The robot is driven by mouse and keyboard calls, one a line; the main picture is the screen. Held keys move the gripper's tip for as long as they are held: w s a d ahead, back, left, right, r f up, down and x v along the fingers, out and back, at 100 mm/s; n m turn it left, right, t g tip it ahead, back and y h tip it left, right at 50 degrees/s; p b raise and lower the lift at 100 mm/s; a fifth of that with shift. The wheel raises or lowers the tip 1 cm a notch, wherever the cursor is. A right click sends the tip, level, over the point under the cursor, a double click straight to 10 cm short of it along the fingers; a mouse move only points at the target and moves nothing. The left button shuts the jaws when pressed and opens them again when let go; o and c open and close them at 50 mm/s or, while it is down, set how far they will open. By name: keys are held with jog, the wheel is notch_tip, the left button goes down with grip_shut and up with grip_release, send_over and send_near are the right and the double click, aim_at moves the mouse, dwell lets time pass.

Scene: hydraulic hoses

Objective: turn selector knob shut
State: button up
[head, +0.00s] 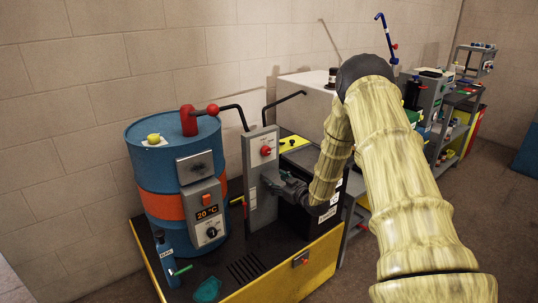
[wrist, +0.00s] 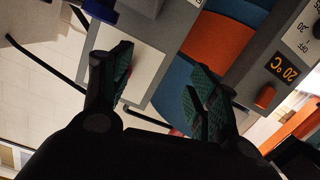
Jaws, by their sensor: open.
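A grey upright panel (head: 261,198) stands just right of the blue drum, with a round red knob (head: 265,151) on its upper front. A heater box on the drum carries a dark round selector knob (head: 212,232) below its 20 °C display. I cannot tell which knob the task means. My gripper (head: 274,183) is at the panel's front, below the red knob. The panel (wrist: 190,25) fills the area beyond the fingers. A dark blue part (wrist: 99,10) is partly cut off at the top.
The blue drum (head: 153,171) with an orange band stands left of the panel on a yellow-edged base (head: 260,278). A blue bottle (head: 165,258) and a green cloth (head: 207,290) are at its front. A shelf unit (head: 455,135) stands at the right; floor is open there.

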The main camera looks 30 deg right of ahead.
jog(key=n+t, duration=0.1)
jog(key=t, duration=0.1)
send_near(268, 152)
jog(key=s, duration=0.2)
jog(key=w, duration=0.3)
jog(key=w+p, duration=0.1)
jog(key=w, duration=0.7)
jog(key=shift+w+a+r+p, duration=0.1)
jog(key=shift+w+a+p, duration=0.05)
jog(key=shift+a+p, duration=0.2)
jog(key=shift+c, duration=0.4)
jog(key=c, duration=0.9)
